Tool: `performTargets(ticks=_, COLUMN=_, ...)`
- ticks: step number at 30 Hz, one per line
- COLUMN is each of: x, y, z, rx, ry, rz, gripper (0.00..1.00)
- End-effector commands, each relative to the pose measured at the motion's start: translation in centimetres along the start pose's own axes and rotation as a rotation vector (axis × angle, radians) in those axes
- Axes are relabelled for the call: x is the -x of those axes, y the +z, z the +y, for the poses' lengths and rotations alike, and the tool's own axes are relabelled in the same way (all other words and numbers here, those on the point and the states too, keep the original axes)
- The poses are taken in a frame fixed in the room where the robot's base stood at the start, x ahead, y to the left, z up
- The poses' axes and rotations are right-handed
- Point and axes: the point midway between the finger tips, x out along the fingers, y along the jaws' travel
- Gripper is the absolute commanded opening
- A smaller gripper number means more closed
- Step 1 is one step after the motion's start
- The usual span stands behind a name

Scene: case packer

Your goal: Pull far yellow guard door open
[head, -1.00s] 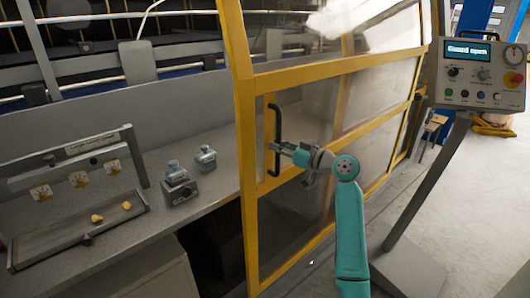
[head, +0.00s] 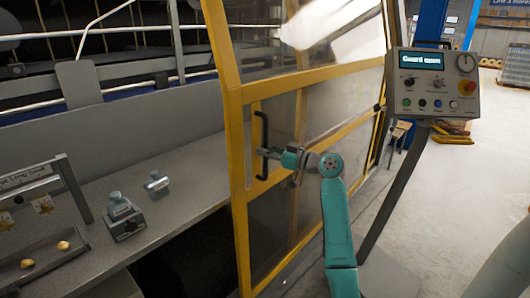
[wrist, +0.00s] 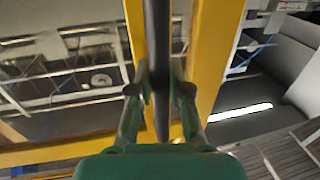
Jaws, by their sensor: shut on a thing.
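The yellow-framed guard door (head: 235,120) with clear panels stands swung open in the middle of the head view. Its black vertical handle (head: 263,145) is on the door's left edge strip. My gripper (head: 268,152) is shut on this handle. In the wrist view the black handle (wrist: 157,60) runs upright between my two fingers (wrist: 160,92), with the yellow frame (wrist: 208,60) behind it.
A control panel (head: 432,85) on a slanted post reads "Guard open", to the right of my arm. Open floor (head: 470,190) is at the right.

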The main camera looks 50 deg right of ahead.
Motion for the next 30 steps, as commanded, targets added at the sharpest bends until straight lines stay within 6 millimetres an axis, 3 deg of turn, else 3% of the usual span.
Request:
performTargets(ticks=5, x=-0.1, y=0.0, z=0.0, rx=0.0, ry=0.0, rz=-0.001, gripper=0.0)
performTargets(ticks=6, x=-0.1, y=0.0, z=0.0, rx=0.0, ry=0.0, rz=-0.001, gripper=0.25)
performTargets(ticks=9, x=-0.1, y=0.0, z=0.0, rx=0.0, ry=0.0, rz=0.0, gripper=0.43)
performTargets(ticks=20, x=0.4, y=0.0, z=0.0, rx=0.0, ry=0.001, rz=0.0, gripper=0.43)
performTargets(ticks=23, x=1.4, y=0.1, z=0.1, rx=-0.002, ry=0.002, rz=0.001, gripper=0.43)
performTargets(ticks=30, x=6.1, y=0.1, z=0.1, rx=-0.001, ry=0.004, rz=0.0, gripper=0.43)
